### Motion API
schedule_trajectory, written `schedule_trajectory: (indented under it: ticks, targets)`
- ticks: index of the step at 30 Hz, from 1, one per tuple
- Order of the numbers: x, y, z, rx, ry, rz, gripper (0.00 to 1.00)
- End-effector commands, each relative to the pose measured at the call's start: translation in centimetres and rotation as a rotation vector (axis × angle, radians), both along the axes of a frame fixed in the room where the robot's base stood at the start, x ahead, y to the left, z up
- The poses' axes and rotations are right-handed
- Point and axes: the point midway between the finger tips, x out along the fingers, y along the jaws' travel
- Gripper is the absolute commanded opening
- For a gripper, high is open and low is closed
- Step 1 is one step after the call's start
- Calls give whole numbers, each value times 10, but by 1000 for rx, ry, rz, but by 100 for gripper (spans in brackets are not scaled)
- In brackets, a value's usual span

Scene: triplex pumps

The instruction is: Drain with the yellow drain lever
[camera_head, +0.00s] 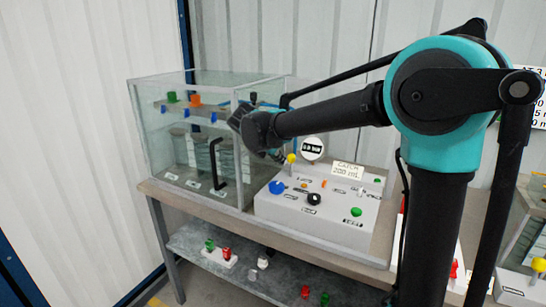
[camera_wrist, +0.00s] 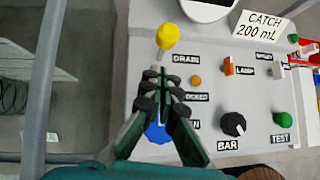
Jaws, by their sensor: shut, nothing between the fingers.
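The yellow drain lever (camera_wrist: 167,37) stands up from the white control panel (camera_wrist: 205,120), above the DRAIN label (camera_wrist: 186,59) in the wrist view. Its round yellow knob also shows in the head view (camera_head: 291,158). My gripper (camera_wrist: 158,73) is shut and empty, its fingertips just below the knob in the wrist view, close to the lever's stalk. I cannot tell whether they touch it. In the head view my gripper (camera_head: 280,157) is just left of the knob. The foot of the lever is partly hidden by the fingertips.
A blue knob (camera_head: 276,187), a black BAR knob (camera_wrist: 233,124), an orange switch (camera_wrist: 228,66) and a green TEST button (camera_wrist: 281,140) are on the panel. A CATCH 200 mL sign (camera_head: 346,169) stands behind. A glass tank (camera_head: 165,130) with a black handle (camera_head: 215,165) borders the left.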

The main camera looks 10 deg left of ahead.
Motion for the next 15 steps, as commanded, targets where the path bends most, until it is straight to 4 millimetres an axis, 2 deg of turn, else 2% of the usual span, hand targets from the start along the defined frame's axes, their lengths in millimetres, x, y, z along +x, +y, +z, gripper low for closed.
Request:
schedule_trajectory:
  ticks: [6, 15]
  targets:
    - [20, -12, -1, 0, 0, -1, 0]
    - [24, -14, -1, 0, 0, 0, 0]
